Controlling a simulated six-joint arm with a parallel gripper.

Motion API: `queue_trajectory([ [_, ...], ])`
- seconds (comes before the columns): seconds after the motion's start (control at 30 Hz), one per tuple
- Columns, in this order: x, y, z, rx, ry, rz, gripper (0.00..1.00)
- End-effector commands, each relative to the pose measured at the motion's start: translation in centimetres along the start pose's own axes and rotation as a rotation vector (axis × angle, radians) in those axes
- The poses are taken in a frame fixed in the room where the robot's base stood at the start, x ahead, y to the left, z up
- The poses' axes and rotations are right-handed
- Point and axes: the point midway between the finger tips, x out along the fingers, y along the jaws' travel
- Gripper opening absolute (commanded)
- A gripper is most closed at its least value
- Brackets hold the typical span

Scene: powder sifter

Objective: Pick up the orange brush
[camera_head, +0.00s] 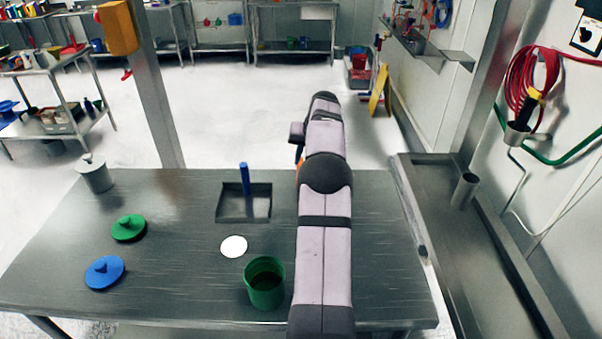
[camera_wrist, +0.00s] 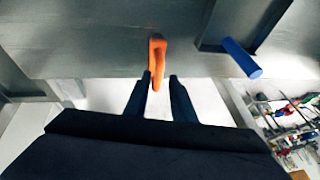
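The orange brush (camera_wrist: 157,58) is in the upper middle of the wrist view, seen against the table and its edge. In the head view only a small orange patch (camera_head: 299,163) shows beside my arm, which hides the rest. My gripper (camera_wrist: 161,77) has two dark fingers set apart with a gap between them. The lower end of the brush appears in that gap, closer to the left finger. I cannot tell whether it touches a finger. My gripper's fingers are hidden by the arm in the head view.
A green cup (camera_head: 264,285), white disc (camera_head: 234,246), green lid (camera_head: 129,228), blue lid (camera_head: 104,272) and grey container (camera_head: 95,174) stand on the table (camera_head: 180,285).

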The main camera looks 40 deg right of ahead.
Motion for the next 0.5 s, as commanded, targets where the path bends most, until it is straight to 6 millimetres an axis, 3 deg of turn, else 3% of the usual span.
queue_trajectory([
  [0.2,1.6,-0.1,0.0,-0.001,-0.003,-0.001,0.23],
  [0.5,2.4,-0.1,0.0,-0.001,-0.003,-0.001,0.23],
])
